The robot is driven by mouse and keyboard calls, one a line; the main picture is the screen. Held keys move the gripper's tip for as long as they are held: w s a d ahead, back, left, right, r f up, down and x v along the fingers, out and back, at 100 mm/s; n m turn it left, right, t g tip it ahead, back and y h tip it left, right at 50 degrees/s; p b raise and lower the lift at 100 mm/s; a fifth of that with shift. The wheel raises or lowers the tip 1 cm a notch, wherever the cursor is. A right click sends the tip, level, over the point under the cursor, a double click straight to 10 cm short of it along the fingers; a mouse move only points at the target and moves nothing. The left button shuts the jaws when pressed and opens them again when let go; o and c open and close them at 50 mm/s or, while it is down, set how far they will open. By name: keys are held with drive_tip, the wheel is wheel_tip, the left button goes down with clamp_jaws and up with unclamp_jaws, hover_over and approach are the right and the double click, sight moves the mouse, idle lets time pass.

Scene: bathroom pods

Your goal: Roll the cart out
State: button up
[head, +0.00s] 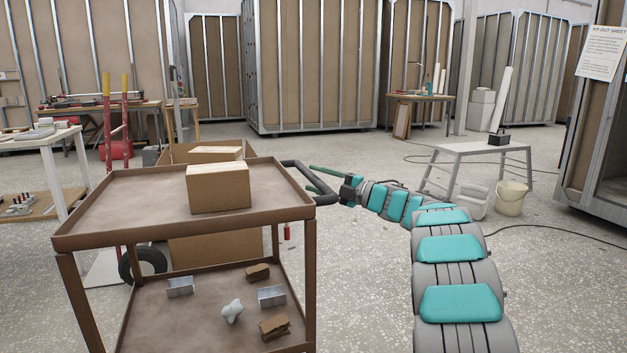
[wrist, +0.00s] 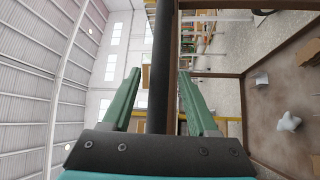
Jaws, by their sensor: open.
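The brown two-shelf cart (head: 120,205) stands close in front, left of centre in the head view. Its dark handle (head: 297,171) sticks out from the right end of the top shelf. My gripper (head: 320,179) reaches this handle from the right, green fingers open. In the wrist view the handle bar (wrist: 161,70) runs between the two open fingers (wrist: 158,78), with space visible at the left finger; contact at the right finger cannot be told. A cardboard box (head: 218,189) sits on the top shelf. The lower shelf (head: 205,325) carries a white fitting (head: 232,311), metal brackets and brown pieces.
Cardboard boxes (head: 200,250) and a red hand truck (head: 107,130) stand behind the cart. A white table (head: 45,140) is at left. A grey step bench (head: 480,150), white buckets (head: 511,197) and floor cables are at right. Open floor lies behind the handle.

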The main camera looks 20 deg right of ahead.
drive_tip(key=r+v, duration=0.1)
drive_tip(key=v, duration=0.5)
drive_tip(key=shift+s+d+f+b, duration=0.2)
drive_tip(key=shift+f+b, duration=0.2)
drive_tip(key=shift+f, duration=0.05)
